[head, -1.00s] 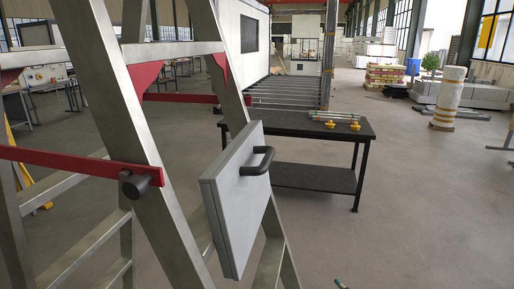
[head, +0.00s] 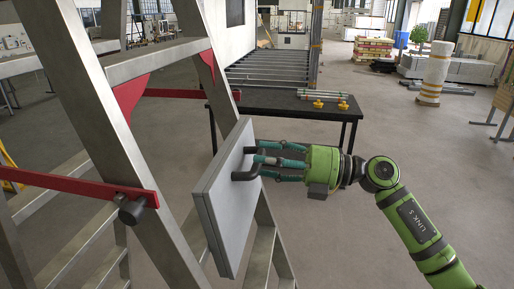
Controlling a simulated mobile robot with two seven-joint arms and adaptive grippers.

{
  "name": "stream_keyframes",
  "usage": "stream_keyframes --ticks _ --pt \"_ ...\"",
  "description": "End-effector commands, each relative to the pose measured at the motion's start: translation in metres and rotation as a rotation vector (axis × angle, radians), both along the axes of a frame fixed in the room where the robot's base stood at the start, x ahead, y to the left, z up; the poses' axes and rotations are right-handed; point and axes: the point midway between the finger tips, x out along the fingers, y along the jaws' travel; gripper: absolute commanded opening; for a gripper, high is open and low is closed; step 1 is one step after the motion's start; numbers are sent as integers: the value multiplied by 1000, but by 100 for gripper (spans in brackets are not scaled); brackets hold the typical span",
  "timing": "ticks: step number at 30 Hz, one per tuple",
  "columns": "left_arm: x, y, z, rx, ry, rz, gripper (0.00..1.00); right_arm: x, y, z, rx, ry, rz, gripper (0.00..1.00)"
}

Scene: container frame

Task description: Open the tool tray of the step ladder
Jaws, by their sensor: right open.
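The step ladder (head: 119,130) stands at the left, grey metal with red braces. Its tool tray (head: 222,208) is a flat grey panel, upright and folded against the ladder's right side. A dark curved handle (head: 241,176) sticks out from the tray's face. My right gripper (head: 262,165) comes in from the right, green with teal fingers. Its fingers are open and reach to the handle, with the handle between or just beside them. I cannot tell whether they touch it. My left gripper is not in view.
A dark workbench (head: 285,104) stands behind the tray, with pale rods (head: 318,94) and yellow knobs (head: 343,106) on it. A wrapped column (head: 435,72) stands at the far right. The floor to the right of the ladder is clear.

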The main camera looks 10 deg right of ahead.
Motion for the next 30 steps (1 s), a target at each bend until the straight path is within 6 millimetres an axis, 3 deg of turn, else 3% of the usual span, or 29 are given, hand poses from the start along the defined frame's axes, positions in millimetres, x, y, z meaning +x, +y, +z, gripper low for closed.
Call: stream_keyframes --ticks 1,6,14,15,18,19,30 --pt "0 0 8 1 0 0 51 3 7 5 3 0 1 51" --pt "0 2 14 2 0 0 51 8 19 3 1 0 -1 51" --pt "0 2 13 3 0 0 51 9 21 1 1 0 -1 51" --pt "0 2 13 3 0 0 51 9 21 1 1 0 -1 47" --pt "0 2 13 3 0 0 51 9 20 1 1 0 -1 7" --pt "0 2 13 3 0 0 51 9 21 1 1 0 -1 0" --pt "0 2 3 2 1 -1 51 8 17 -4 22 -8 -2 0"
